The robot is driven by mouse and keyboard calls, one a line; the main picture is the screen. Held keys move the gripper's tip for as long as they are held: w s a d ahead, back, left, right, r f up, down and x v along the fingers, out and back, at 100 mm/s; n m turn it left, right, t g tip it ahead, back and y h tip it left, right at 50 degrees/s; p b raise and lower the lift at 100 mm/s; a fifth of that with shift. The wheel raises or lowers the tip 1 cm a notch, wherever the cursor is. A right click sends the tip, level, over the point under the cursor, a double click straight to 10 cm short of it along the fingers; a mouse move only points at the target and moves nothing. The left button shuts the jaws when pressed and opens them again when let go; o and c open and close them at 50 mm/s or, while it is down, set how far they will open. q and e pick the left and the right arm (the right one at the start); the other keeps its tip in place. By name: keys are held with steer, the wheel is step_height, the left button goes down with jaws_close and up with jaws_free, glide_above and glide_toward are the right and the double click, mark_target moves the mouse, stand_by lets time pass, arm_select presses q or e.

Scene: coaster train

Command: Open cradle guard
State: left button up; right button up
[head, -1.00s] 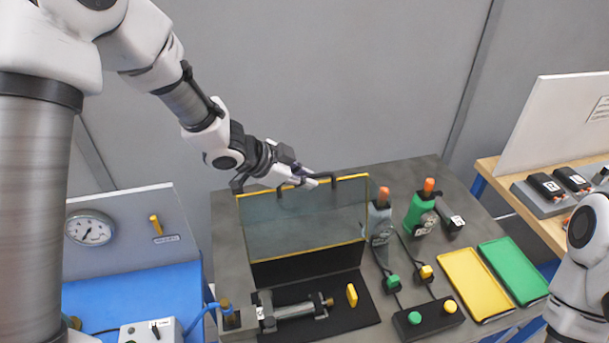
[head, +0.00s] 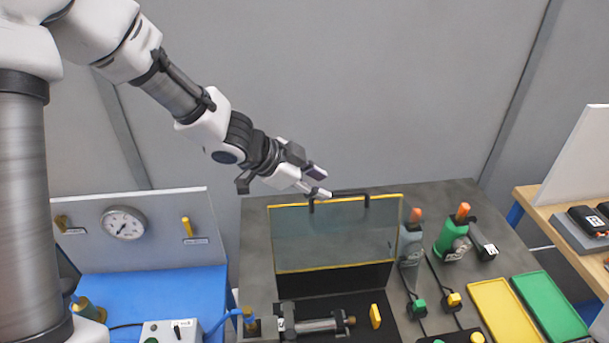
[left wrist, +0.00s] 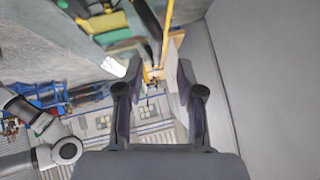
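The cradle guard (head: 335,238) is a clear panel with a yellow frame. It stands raised, close to upright, behind the cradle (head: 318,326), which holds a grey cylinder on a black base. A black handle (head: 345,193) runs along the guard's top edge. My left gripper (head: 318,181) is at the handle's left end, above the guard's top edge; contact cannot be told. In the left wrist view my left gripper (left wrist: 158,75) has its fingers spread with nothing held. The guard's yellow edge (left wrist: 167,35) shows beyond the fingers. My right gripper is out of view.
Grey and green bottle-like tools (head: 452,236) with orange tips stand right of the guard. Yellow (head: 503,310) and green (head: 550,305) trays lie at the right. A blue table (head: 150,295) with a gauge panel (head: 165,235) is at the left. Space above the guard is free.

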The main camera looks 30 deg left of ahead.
arm_select(q)
steer(key=v, duration=0.5)
steer(key=shift+s, duration=0.1)
steer(key=shift+s+a, duration=0.1)
steer(key=shift+a, duration=0.05)
